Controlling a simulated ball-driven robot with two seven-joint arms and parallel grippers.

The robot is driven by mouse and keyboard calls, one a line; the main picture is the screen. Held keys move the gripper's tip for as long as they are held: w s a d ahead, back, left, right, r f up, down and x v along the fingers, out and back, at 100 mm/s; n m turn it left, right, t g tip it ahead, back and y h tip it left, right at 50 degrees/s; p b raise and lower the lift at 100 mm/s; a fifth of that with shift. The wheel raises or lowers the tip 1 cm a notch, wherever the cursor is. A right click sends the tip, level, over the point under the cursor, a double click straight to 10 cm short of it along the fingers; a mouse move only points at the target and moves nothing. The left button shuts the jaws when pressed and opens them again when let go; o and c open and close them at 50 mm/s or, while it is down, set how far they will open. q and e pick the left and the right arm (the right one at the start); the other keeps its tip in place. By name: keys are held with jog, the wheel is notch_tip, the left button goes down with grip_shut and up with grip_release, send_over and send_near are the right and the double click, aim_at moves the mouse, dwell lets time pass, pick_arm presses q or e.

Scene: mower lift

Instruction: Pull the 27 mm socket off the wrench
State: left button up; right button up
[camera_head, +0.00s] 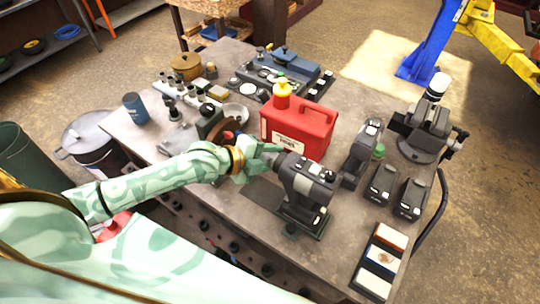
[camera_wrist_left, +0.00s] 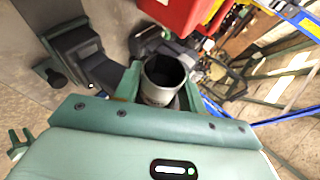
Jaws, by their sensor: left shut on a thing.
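My left gripper (camera_head: 268,154) is at the nose of a black and grey cordless wrench (camera_head: 308,183), which stands upright on the table. In the left wrist view, the left gripper (camera_wrist_left: 160,88) is shut on the socket (camera_wrist_left: 163,72), a grey cylinder with a dark open mouth facing the camera. In the head view the socket is hidden by the fingers. I cannot tell whether it sits on the wrench's drive or is apart from it. My right gripper is not in view.
A red can (camera_head: 298,127) with a yellow cap stands just behind the wrench. Another power tool (camera_head: 361,152) and dark batteries (camera_head: 382,184) are to its right. A vise (camera_head: 425,130) stands at the right edge. Small parts and a blue cup (camera_head: 135,108) are at left.

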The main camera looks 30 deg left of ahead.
pick_arm(q)
jog(key=shift+a, duration=0.3)
dwell(0.5)
jog(key=shift+w+a+b, duration=0.15)
jog(key=shift+a+b, duration=0.25)
jog(key=shift+a, duration=0.45)
notch_tip(320, 180, up, 9)
jog(key=p, duration=0.9)
